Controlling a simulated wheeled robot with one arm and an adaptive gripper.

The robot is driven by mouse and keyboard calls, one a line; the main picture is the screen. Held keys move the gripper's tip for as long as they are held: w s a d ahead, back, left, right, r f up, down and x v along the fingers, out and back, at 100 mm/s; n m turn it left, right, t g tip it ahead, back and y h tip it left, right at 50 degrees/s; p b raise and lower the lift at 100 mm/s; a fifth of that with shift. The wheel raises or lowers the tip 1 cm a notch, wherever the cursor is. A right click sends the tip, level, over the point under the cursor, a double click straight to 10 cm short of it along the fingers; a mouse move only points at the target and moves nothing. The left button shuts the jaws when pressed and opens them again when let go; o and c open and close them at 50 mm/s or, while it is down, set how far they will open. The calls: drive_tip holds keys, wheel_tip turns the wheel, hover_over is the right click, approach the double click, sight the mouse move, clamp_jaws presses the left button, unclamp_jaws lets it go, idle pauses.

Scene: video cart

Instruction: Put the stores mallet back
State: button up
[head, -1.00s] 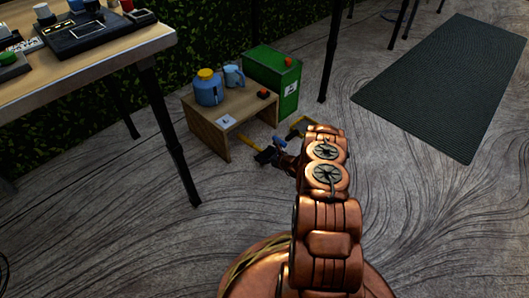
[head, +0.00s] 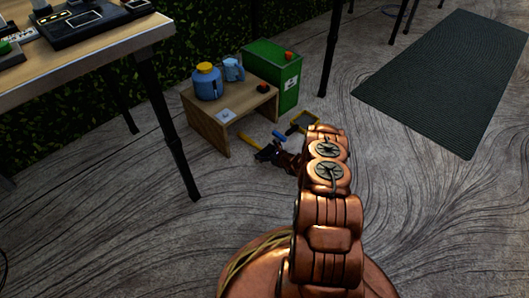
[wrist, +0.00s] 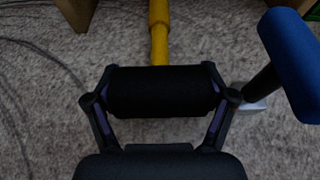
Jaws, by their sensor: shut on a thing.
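The mallet has a black head (wrist: 160,92) and a yellow handle (wrist: 159,30). In the wrist view my gripper (wrist: 160,98) is shut on the black head, with one finger at each end, and the handle points away from me. In the head view my gripper (head: 272,156) is small and dark, low by the floor in front of a wooden stand (head: 208,131). The yellow handle (head: 246,139) reaches toward the stand's open front. I cannot tell whether the mallet touches the floor.
A green box (head: 284,87) stands behind.

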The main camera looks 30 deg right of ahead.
drive_tip(key=shift+f, duration=0.25)
drive_tip(key=o, duration=1.6)
drive_tip(key=v, duration=1.2)
drive_tip(key=shift+f, duration=0.15)
